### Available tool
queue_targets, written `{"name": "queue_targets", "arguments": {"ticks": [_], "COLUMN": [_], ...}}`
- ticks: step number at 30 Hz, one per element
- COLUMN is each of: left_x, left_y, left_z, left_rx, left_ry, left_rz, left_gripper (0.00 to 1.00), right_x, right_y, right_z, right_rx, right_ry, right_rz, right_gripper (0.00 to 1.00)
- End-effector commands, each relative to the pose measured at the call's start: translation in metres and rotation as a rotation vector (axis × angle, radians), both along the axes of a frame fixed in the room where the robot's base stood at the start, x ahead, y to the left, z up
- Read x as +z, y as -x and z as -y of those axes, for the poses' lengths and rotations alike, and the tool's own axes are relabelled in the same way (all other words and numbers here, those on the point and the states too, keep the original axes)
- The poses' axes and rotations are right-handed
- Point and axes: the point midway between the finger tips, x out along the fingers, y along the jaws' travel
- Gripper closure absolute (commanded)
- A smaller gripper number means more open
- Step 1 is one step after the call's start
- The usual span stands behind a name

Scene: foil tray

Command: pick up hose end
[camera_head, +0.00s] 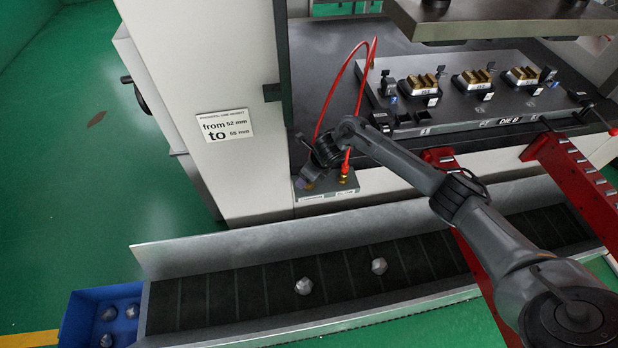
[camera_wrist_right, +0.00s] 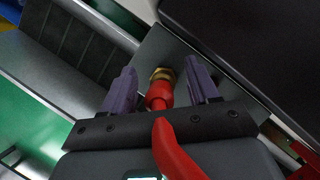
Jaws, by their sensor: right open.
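A thin red hose (camera_head: 324,109) arches up from a small grey block (camera_head: 328,190) at the machine's front corner. My right gripper (camera_head: 307,184) is over the left part of this block, pointing down, and hides that hose end in the head view. In the right wrist view the red hose end (camera_wrist_right: 159,96) stands on a brass fitting (camera_wrist_right: 162,74). It lies between the two purple fingers of my right gripper (camera_wrist_right: 161,88), with a gap on each side. The fingers are open. A second red hose length (camera_head: 359,95) meets the block's right part. My left gripper is out of view.
A conveyor (camera_head: 225,290) with two grey nuts runs in front, its raised back wall below the block. A blue bin (camera_head: 75,320) stands at its left end. Red rails (camera_head: 575,175) and a fixture plate (camera_head: 470,85) are to the right.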

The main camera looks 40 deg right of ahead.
Motion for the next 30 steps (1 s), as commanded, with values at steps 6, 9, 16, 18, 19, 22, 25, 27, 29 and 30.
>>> {"name": "queue_targets", "arguments": {"ticks": [6, 9, 16, 18, 19, 22, 25, 27, 29, 30], "left_x": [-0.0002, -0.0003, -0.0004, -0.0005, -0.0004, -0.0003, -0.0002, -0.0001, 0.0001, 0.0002], "left_y": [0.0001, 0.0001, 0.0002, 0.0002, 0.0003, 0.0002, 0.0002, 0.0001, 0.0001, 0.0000], "left_z": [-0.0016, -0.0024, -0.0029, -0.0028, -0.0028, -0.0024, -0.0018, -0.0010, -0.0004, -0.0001], "left_rx": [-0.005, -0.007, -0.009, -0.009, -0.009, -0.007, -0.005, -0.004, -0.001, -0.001], "left_ry": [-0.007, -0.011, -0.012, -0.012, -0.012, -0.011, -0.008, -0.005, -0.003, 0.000], "left_rz": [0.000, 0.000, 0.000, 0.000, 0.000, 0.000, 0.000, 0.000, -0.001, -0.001], "left_gripper": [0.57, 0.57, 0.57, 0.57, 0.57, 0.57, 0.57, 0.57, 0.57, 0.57], "right_x": [-0.0005, -0.0004, -0.0004, -0.0003, 0.0000, 0.0000, 0.0004, 0.0015, 0.0034, 0.0053], "right_y": [-0.0001, 0.0000, 0.0000, 0.0001, -0.0002, -0.0002, -0.0002, -0.0004, -0.0005, -0.0006], "right_z": [0.0002, 0.0002, 0.0002, 0.0002, 0.0003, 0.0003, 0.0002, 0.0002, 0.0002, 0.0002], "right_rx": [0.000, 0.000, 0.000, 0.000, 0.000, 0.000, 0.001, 0.001, 0.001, 0.002], "right_ry": [0.000, 0.000, 0.000, 0.000, 0.000, 0.000, 0.000, 0.000, 0.000, 0.000], "right_rz": [0.000, 0.000, 0.000, 0.000, 0.000, 0.000, 0.000, 0.001, 0.001, 0.001], "right_gripper": [0.40, 0.56, 0.91, 1.00, 1.00, 1.00, 1.00, 1.00, 1.00, 1.00]}}
